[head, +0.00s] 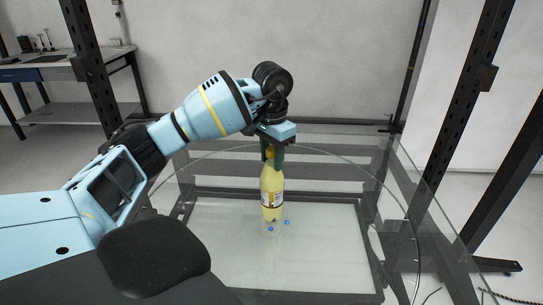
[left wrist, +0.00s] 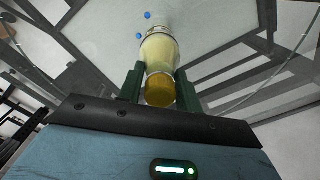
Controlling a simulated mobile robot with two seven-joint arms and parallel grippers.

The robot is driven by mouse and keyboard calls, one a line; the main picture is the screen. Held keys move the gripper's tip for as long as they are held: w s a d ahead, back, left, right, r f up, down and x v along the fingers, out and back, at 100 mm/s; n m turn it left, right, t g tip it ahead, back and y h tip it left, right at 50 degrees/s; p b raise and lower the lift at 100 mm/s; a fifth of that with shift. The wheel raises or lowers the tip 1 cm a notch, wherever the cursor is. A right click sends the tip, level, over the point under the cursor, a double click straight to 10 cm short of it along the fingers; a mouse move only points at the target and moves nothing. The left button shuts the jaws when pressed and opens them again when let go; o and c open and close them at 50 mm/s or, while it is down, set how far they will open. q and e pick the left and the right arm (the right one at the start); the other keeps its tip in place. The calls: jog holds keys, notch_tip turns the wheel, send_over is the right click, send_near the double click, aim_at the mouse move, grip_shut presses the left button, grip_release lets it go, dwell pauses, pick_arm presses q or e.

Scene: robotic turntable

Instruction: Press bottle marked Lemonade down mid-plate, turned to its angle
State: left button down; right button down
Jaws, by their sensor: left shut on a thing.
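A yellow bottle (head: 272,190) with a pale label stands upright near the middle of the round glass plate (head: 330,153) in the head view. I cannot read the label or tell whether its base touches the glass. My left gripper (head: 272,155) comes from above and is shut on the bottle's neck. In the left wrist view the green fingers of my left gripper (left wrist: 160,88) sit on both sides of the yellow cap and neck of the bottle (left wrist: 160,52). Two small blue dots (head: 287,222) show close to the bottle's base. My right gripper is not in view.
Below the glass is a dark frame with a pale panel (head: 320,265). Dark upright posts (head: 478,100) stand on both sides. A workbench (head: 70,70) is at the back left. The glass around the bottle is clear.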

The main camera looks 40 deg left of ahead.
pick_arm(q)
jog(key=shift+d+f, duration=0.1)
jog(key=shift+f, duration=0.35)
jog(key=c, duration=1.3)
grip_release()
jog(key=o, duration=0.4)
jog(key=shift+r, duration=0.2)
notch_tip(320, 180, up, 8)
jog(key=shift+f+p, duration=0.1)
jog(key=shift+p, duration=0.2)
jog(key=shift+f, duration=0.1)
